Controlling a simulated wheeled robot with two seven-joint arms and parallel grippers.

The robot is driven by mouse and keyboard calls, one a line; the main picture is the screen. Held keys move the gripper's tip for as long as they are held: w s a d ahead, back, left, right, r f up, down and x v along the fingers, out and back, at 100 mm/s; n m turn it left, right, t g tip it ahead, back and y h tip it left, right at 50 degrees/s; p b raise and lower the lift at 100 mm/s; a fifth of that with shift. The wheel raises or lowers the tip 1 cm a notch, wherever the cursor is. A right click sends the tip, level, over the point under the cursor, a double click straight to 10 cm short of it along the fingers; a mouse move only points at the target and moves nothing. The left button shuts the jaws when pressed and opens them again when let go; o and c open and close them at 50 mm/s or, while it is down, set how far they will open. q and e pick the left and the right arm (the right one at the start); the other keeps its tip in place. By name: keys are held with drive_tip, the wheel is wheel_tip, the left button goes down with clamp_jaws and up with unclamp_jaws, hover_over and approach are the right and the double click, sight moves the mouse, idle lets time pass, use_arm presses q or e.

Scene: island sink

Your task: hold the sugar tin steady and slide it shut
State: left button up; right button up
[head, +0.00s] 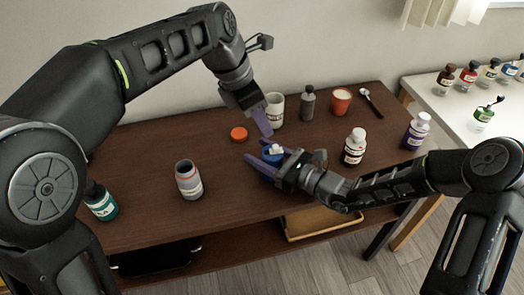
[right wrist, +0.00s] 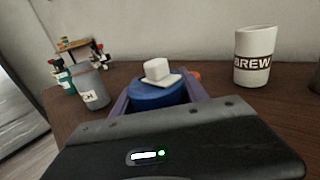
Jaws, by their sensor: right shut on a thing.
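The sugar tin appears to be the round blue container (head: 264,168) on the brown table. Its blue side also shows in the right wrist view (right wrist: 158,97). A white block on a thin white plate (right wrist: 160,73) sits on its top, partly off-centre; I cannot tell whether this is the lid. My right gripper (head: 262,156) is shut on the tin, with purple fingers on both sides of it. My left gripper (head: 264,130) points down just above and behind the tin, apart from it. Its fingers overlap in view, so its opening is unclear.
An orange cap (head: 239,133) lies behind left of the tin. A white mug (head: 274,109), grey bottle (head: 308,103) and orange cup (head: 341,101) stand behind. A grey jar (head: 188,181) stands left, a dark bottle (head: 354,147) right. The table's front edge is close to the tin.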

sight(276, 146)
use_arm(q)
drive_tip(key=m, duration=0.1)
drive_tip(key=a+r, duration=0.1)
drive_tip(key=r+m, duration=0.1)
drive_tip(key=shift+w+a+r+m+g+h, duration=0.2)
drive_tip(key=shift+w+m+g+h, duration=0.1)
drive_tip(key=shift+g, duration=0.1)
drive_tip(key=shift+f, duration=0.2)
drive_tip(key=x, duration=1.1)
drive_tip(key=shift+w+d+f, duration=0.1)
drive_tip(key=shift+d+f, duration=0.2)
drive_tip(key=shift+f, duration=0.05)
drive_tip(key=shift+c, duration=0.4)
clamp_jaws()
idle(0.5)
